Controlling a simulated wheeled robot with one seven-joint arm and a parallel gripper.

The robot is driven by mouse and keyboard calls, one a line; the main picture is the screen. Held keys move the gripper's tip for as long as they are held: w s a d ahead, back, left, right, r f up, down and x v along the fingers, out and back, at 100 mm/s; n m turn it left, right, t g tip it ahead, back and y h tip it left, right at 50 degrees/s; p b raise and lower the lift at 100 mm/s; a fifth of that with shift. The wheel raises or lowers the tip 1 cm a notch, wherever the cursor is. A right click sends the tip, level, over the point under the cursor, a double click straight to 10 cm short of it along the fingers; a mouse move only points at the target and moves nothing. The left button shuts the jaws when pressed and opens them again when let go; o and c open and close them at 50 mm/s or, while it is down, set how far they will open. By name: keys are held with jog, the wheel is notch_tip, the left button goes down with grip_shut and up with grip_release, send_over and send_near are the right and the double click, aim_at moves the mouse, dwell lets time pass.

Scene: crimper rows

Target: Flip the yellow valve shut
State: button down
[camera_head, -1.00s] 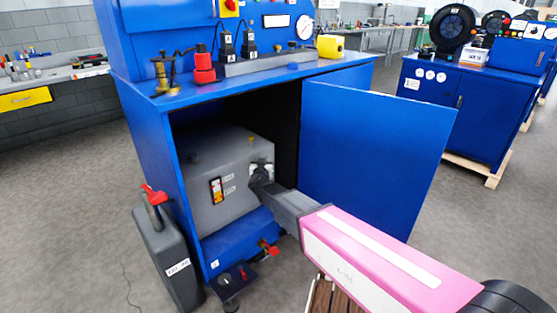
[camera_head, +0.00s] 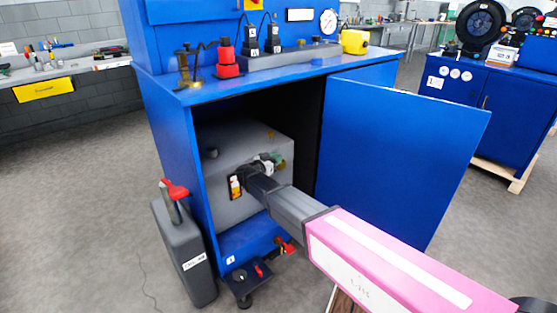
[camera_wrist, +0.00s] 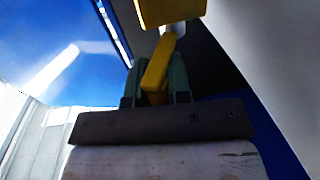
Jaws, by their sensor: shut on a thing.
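The yellow valve's lever (camera_wrist: 156,72) shows in the wrist view as a slanted yellow bar between the two green fingers of my gripper (camera_wrist: 156,88). My gripper is shut on the lever. A wider yellow block (camera_wrist: 172,10) lies beyond it at the top edge, with a pale stem between. In the head view my gripper (camera_head: 272,163) is at the front of the grey tank (camera_head: 228,142) inside the blue cabinet. There the valve is mostly hidden behind my gripper and wrist.
The blue cabinet's door (camera_head: 400,150) stands open to the right of my arm. A grey can (camera_head: 182,250) with a red handle stands at the left. A red-handled part (camera_head: 285,245) and a black pedal (camera_head: 245,282) are low in front. Open floor lies around.

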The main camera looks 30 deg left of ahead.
jog(key=shift+a+m+g+h, duration=0.4)
jog(key=shift+m+h, duration=0.3)
jog(key=shift+h, duration=0.3)
jog(key=shift+r, duration=0.1)
jog(key=c, duration=1.1)
grip_release()
jog(key=shift+o, duration=0.2)
jog(key=v, duration=1)
jog(key=shift+s+a, duration=0.25)
